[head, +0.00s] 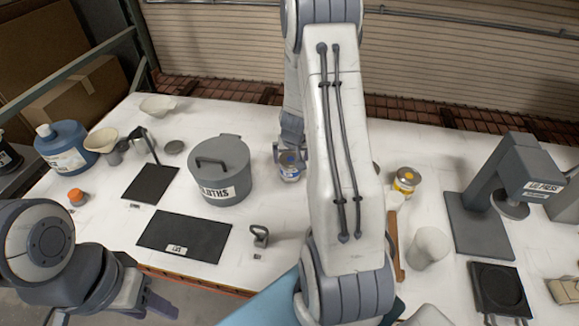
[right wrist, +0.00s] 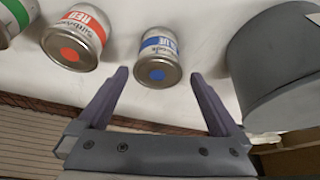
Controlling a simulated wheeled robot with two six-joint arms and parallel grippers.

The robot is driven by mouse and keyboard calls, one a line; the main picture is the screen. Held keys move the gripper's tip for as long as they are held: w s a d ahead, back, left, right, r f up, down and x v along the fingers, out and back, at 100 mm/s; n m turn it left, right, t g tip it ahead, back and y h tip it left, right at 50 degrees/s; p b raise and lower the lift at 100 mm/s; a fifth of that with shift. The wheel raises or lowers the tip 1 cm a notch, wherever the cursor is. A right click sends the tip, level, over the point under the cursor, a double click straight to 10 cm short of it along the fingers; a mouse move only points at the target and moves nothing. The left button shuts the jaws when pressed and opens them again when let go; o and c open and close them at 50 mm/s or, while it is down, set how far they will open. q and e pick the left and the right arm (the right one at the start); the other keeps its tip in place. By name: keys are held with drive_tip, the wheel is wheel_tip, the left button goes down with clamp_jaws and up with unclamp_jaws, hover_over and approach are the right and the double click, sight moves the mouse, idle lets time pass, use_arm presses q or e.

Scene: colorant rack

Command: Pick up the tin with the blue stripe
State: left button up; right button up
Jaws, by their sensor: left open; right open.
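The tin with the blue stripe (right wrist: 158,46) stands on the white table in the right wrist view. Its lid carries a blue dot. My right gripper (right wrist: 160,75) is open, with the tin ahead of and between its two fingertips; the fingers do not grip it. In the head view the tin (head: 290,170) is just right of the grey pot, with my right gripper close above it and partly hidden by my arm. My left gripper (head: 150,300) is open and empty at the lower left, off the table's front edge.
A red-striped tin (right wrist: 76,38) and a green-striped tin (right wrist: 14,20) stand left of the blue one in the wrist view. The grey CLOTHS pot (head: 222,172) is close on the other side. A yellow tin (head: 405,180) and a press (head: 500,190) stand further right.

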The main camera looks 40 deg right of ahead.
sight(292, 163)
drive_tip(key=b+x, duration=0.2)
drive_tip(key=x, duration=0.3)
drive_tip(key=shift+s+d+f+b, duration=0.1)
drive_tip(key=shift+s+d+b, duration=0.05)
drive_tip(key=shift+b, duration=0.2)
drive_tip(key=b+x, duration=0.2)
drive_tip(key=x, duration=0.3)
drive_tip(key=shift+f, duration=0.15)
drive_tip(key=c, duration=1.3)
